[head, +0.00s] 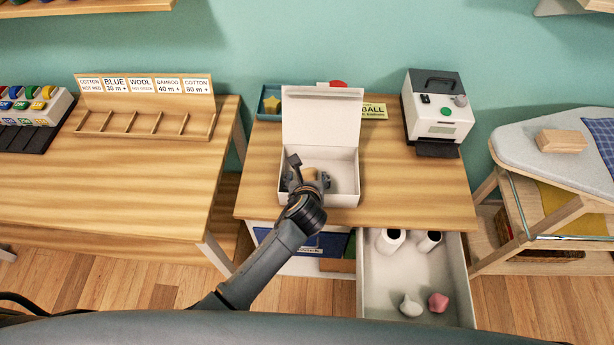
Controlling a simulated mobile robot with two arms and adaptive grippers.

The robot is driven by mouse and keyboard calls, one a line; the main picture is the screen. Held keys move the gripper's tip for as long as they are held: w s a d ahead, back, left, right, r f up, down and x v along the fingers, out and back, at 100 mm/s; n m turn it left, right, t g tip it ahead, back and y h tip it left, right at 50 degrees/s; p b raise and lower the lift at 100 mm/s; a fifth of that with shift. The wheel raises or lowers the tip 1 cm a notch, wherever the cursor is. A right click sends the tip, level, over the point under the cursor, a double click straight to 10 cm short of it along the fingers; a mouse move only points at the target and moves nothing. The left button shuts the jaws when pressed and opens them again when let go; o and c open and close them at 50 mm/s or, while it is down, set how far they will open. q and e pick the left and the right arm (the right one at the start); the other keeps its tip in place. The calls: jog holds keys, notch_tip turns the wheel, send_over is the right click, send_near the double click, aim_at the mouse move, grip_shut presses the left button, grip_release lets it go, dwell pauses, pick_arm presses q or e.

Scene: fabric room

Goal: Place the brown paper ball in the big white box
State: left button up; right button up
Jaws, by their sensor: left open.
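The big white box (345,172) stands on the middle wooden table with its lid raised at the back. My left gripper (309,176) reaches over the front left of the box, and its fingers are open. A brown round shape, likely the brown paper ball (312,172), shows at the fingers, inside the box outline. The gripper hides part of it, and I cannot tell whether it rests on the box floor. My right gripper is not in view.
An open drawer (366,290) below the table holds white containers, a grey object and a pink object (438,303). A white device (438,110) stands right of the box. A teal tray (263,101) with a yellow star sits behind left. A wooden divider rack (150,122) is on the left table.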

pick_arm(q)
jog(key=shift+r, duration=0.15)
jog(key=shift+s+r, duration=0.2)
jog(key=v, duration=1.1)
jog(key=shift+s+r, duration=0.15)
